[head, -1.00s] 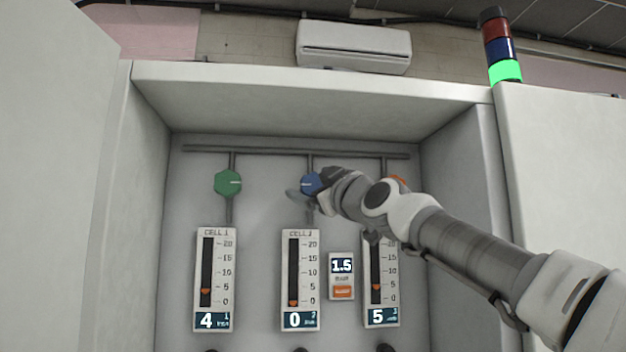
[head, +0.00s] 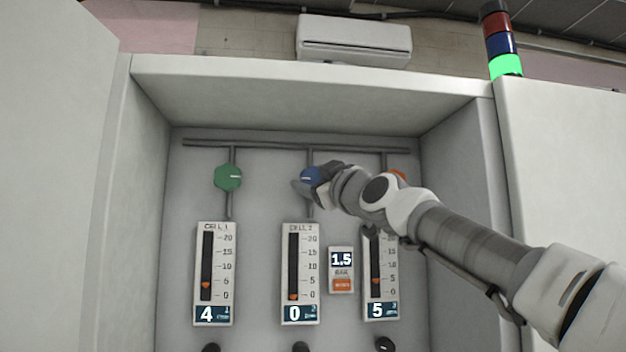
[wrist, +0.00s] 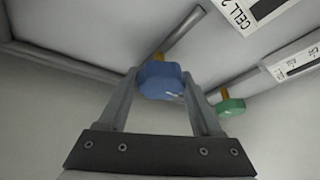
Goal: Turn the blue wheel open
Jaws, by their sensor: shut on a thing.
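The blue wheel (head: 309,175) sits on the middle pipe above the cell 2 gauge, partly covered by my gripper in the head view. My gripper (head: 306,184) reaches it from the right. In the wrist view the blue wheel (wrist: 160,80) lies between the two fingers of my gripper (wrist: 160,84), which are shut on it. A short white mark shows on the wheel's face there. The cell 2 gauge (head: 300,272) reads 0, with its orange marker at the bottom of the scale.
A green wheel (head: 228,178) is on the left pipe; an orange wheel (head: 398,175) is mostly behind my arm. The cell 1 gauge (head: 214,272) reads 4 and the right gauge (head: 380,280) reads 5. A small panel (head: 341,270) reads 1.5. Cabinet walls enclose both sides.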

